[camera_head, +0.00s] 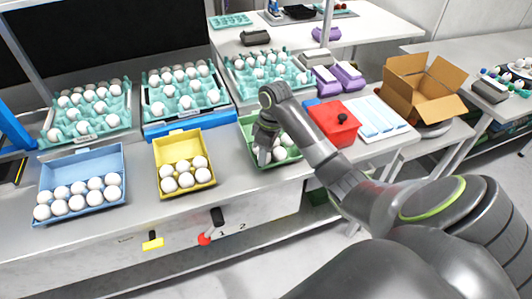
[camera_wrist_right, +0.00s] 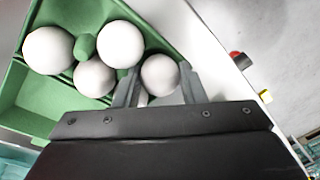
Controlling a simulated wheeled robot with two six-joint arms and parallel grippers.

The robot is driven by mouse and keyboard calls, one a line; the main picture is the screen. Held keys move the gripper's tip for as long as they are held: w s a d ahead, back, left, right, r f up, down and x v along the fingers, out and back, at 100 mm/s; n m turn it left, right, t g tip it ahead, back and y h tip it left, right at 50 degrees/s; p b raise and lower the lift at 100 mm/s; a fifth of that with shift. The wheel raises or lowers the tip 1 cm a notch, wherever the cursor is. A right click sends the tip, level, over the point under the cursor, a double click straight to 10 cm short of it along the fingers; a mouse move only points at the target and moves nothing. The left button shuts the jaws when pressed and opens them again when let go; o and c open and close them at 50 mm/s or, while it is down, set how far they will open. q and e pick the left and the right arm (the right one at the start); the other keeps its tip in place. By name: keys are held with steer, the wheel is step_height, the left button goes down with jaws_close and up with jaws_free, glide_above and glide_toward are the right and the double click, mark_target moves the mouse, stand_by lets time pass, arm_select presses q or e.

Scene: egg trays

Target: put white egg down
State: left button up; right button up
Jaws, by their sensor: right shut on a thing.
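My right gripper (camera_head: 264,157) is low over the green egg box (camera_head: 248,122), reaching in from the right. In the right wrist view, the gripper (camera_wrist_right: 158,82) is shut on a white egg (camera_wrist_right: 160,75) between its two fingers. The held egg is at the edge of the green box, beside other white eggs (camera_wrist_right: 95,76) that sit in the box. I cannot tell whether the held egg touches the box floor. The left part of the green box is empty in the wrist view. My left gripper is not in view.
A yellow box (camera_head: 185,193) and a blue box (camera_head: 84,207) with white eggs stand to the left. Teal trays of eggs (camera_head: 84,134) stand behind. A red box (camera_head: 334,123) is close at the right, with an open cardboard box (camera_head: 420,97) farther right.

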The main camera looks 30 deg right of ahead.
steer(key=shift+s+a+f, duration=0.1)
steer(key=shift+s+f, duration=0.15)
steer(key=shift+f, duration=0.2)
steer(key=shift+s+f, duration=0.2)
steer(key=shift+f, duration=0.25)
steer(key=o, duration=0.3)
steer(key=shift+o, duration=0.2)
steer(key=shift+w+r, duration=0.15)
steer(key=shift+r, duration=0.1)
steer(key=r, duration=0.1)
steer(key=r+p, duration=0.1)
steer(key=w+r, duration=0.1)
steer(key=shift+d+r+p, duration=0.25)
steer(key=shift+r+p, duration=0.05)
steer(key=shift+r, duration=0.05)
step_height(320, 180, up, 9)
steer(key=d+p, duration=0.1)
steer(key=p, duration=0.7)
steer(key=shift+s+d, duration=0.15)
steer(key=shift+d, duration=0.15)
